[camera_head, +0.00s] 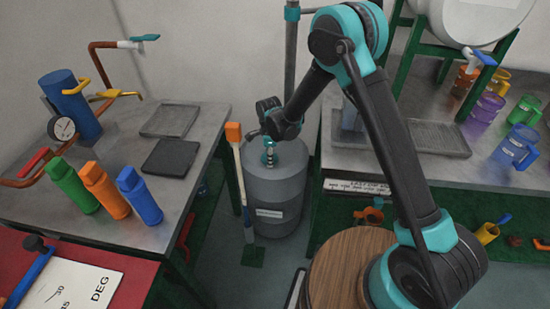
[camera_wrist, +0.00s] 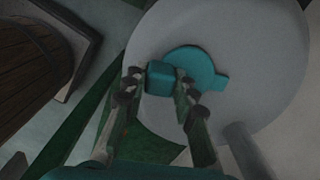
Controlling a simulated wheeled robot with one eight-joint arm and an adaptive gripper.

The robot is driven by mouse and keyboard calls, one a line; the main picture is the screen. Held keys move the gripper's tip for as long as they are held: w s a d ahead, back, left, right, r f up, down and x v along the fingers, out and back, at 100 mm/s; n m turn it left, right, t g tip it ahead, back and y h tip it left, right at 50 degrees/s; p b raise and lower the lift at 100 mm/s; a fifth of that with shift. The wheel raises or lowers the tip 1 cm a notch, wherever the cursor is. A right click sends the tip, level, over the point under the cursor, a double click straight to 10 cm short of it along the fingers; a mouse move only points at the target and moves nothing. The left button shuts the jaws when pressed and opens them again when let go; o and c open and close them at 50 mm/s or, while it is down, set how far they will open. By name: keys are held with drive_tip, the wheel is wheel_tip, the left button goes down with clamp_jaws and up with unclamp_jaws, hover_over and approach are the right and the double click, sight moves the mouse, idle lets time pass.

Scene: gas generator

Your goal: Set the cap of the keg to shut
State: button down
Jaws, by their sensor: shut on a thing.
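The keg (camera_head: 275,195) is a grey cylinder with a pale label, standing on the floor between the two benches. Its top fills much of the wrist view (camera_wrist: 255,40). The teal cap (camera_wrist: 195,65) lies on the keg's top as a round disc with a small tab at its right and a raised teal block (camera_wrist: 162,76) at its left. My gripper (camera_wrist: 158,90) has its fingers on either side of this block and is shut on it. In the head view my gripper (camera_head: 269,153) reaches down onto the keg's top, largely hiding the cap.
The left bench (camera_head: 215,115) holds green, orange and blue bottles, dark trays and a gauge. An orange-topped pole (camera_head: 239,170) stands close at the keg's left. A vertical pipe (camera_head: 291,50) rises behind. The right bench (camera_head: 345,150) and a round wooden top (camera_head: 335,265) flank the keg.

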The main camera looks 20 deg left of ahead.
sight(265, 164)
drive_tip(key=shift+s+a+m, duration=0.2)
drive_tip(key=shift+a+m, duration=0.25)
drive_tip(key=shift+m, duration=0.25)
drive_tip(key=shift+s+a, duration=0.1)
drive_tip(key=shift+a, duration=0.5)
drive_tip(key=c, duration=1.2)
unclamp_jaws()
wheel_tip(265, 164, up, 12)
